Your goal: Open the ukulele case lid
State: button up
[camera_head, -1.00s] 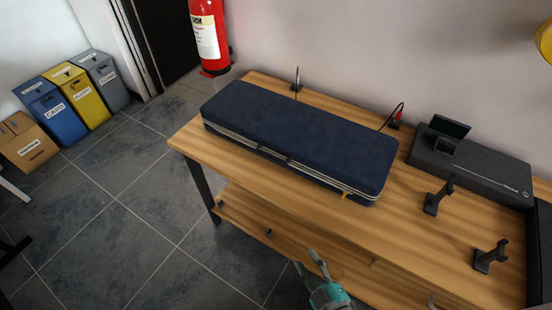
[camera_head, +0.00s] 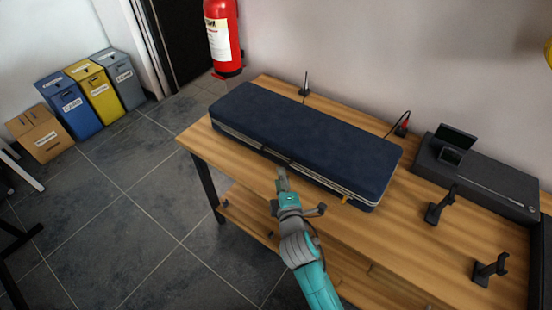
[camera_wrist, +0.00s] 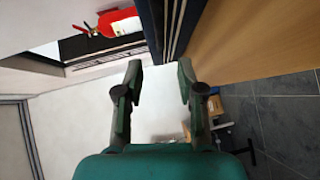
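The ukulele case (camera_head: 305,130) is a long dark blue box lying shut on the wooden table, with pale trim lines along its front side. A small yellow-orange tab (camera_head: 346,199) shows low at its front right. My gripper (camera_head: 281,172) is at the front long side of the case, near its middle; any contact cannot be told. In the wrist view, my gripper (camera_wrist: 158,68) has its two fingers spread, with nothing between them. The case (camera_wrist: 150,25) shows just beyond the fingertips there, turned sideways, its seam lines roughly in line with the gap.
The wooden table (camera_head: 410,215) also bears a black box with a small screen (camera_head: 480,172) and black stands (camera_head: 440,205) at the right. A thin upright stand (camera_head: 305,86) is behind the case. A red fire extinguisher (camera_head: 221,38) hangs behind left.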

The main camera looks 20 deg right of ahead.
aim_at(275, 157)
jog(key=w, duration=0.3)
jog(key=w+d+f, duration=0.1)
jog(key=w, duration=0.6)
jog(key=shift+d+f, duration=0.2)
jog(key=shift+f, duration=0.1)
grip_shut()
